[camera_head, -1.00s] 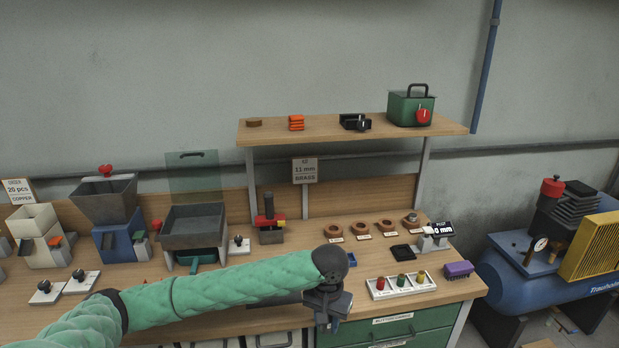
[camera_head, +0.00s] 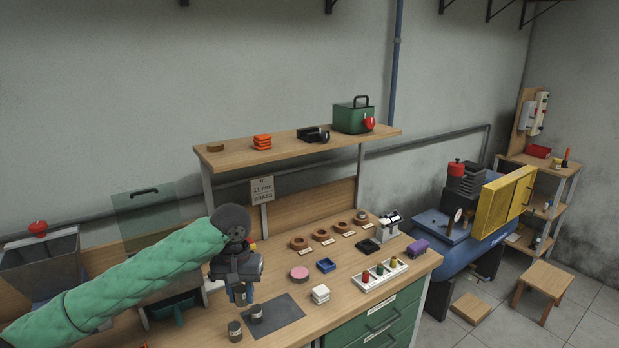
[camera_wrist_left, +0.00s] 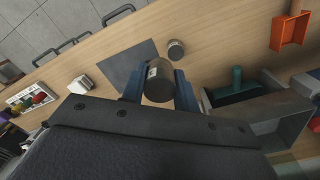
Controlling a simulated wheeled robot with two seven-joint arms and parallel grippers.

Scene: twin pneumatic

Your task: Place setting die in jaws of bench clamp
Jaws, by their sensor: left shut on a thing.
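My left gripper (camera_head: 240,294) hangs over the bench at the lower left of the head view. In the left wrist view its fingers (camera_wrist_left: 159,88) are shut on a dark metal cylinder with a pale label, likely the setting die (camera_wrist_left: 158,80). The former also shows in the left wrist view (camera_wrist_left: 176,50). I cannot make out the bench clamp; a small red part shows behind my gripper. My right gripper is not in view.
The dark mat (camera_head: 284,322) lies right of the gripper. A hopper machine (camera_head: 40,264) stands left; a shelf (camera_head: 300,143) spans above.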

